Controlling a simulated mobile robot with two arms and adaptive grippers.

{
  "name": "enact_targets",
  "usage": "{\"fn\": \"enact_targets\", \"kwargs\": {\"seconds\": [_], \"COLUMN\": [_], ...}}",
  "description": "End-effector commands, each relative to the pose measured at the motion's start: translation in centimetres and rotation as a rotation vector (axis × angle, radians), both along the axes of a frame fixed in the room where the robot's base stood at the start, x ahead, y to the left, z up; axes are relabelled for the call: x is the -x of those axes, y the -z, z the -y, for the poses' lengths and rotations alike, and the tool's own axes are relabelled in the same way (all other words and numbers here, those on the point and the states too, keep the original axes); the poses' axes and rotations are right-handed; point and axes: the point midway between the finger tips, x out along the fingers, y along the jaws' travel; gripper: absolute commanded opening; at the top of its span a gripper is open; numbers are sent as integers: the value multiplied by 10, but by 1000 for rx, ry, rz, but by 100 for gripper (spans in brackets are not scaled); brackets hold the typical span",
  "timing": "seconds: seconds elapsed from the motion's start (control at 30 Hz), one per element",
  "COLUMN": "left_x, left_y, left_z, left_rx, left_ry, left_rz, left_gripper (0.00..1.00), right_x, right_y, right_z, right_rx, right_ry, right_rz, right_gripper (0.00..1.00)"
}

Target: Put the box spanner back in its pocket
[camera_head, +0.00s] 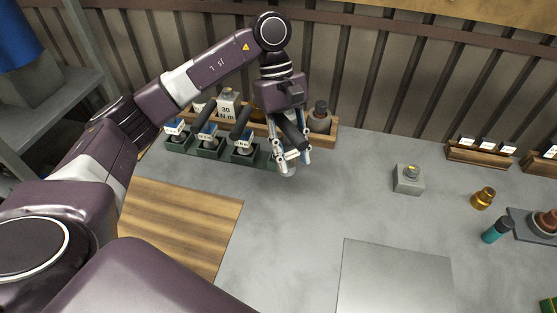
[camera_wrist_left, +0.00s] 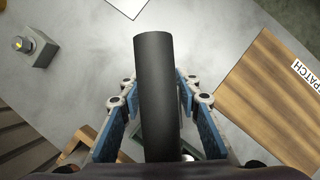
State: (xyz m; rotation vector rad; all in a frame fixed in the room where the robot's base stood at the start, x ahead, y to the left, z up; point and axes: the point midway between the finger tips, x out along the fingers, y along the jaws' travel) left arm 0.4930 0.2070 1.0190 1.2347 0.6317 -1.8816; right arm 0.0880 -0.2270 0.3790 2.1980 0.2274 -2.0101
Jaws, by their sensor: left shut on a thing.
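My left gripper (camera_head: 291,157) is shut on a tool with a thick black handle, which I take to be the box spanner (camera_head: 290,131). In the left wrist view the black handle (camera_wrist_left: 156,90) stands between the blue-padded fingers (camera_wrist_left: 153,118). A dark green pocket (camera_head: 271,163) shows in part just left of the gripper; the fingers hide the rest. A silvery lower end (camera_head: 287,171) shows below the fingers. I cannot tell whether the tool touches the pocket. Several green pockets (camera_head: 208,151) to the left hold black-handled tools with labels.
A wooden rack (camera_head: 328,138) with a "30 N m" block (camera_head: 228,104) and bottles stands behind the pockets. A wooden board (camera_head: 190,220) lies in front. The grey table between is clear.

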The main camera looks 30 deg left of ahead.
Motion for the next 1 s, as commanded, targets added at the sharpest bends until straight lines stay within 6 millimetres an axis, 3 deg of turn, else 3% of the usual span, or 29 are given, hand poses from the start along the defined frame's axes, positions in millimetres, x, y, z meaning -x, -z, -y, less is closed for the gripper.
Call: {"fn": "enact_targets", "kwargs": {"seconds": [0.1, 0.3, 0.57, 0.73, 1.0], "left_x": [-39, -86, -114, -117, -116], "left_y": [-31, -73, -102, -90, -24], "left_z": [-13, -38, -61, -64, -64], "left_rx": [5, 4, 1, -3, -4], "left_ry": [-335, -821, -1167, -1217, -1215], "left_rz": [4, 1, -4, -9, -13], "left_gripper": [0, 0, 0, 0, 0], "right_x": [-1, -1, -2, -2, -2], "right_y": [-2, -3, -4, -7, -21], "right_z": [7, 14, 15, 9, 0], "right_rx": [8, 17, 17, 11, 0], "right_ry": [3, 5, 3, 2, 2], "right_rz": [1, 2, 2, 2, 2], "right_gripper": [40, 40, 40, 40, 40]}}
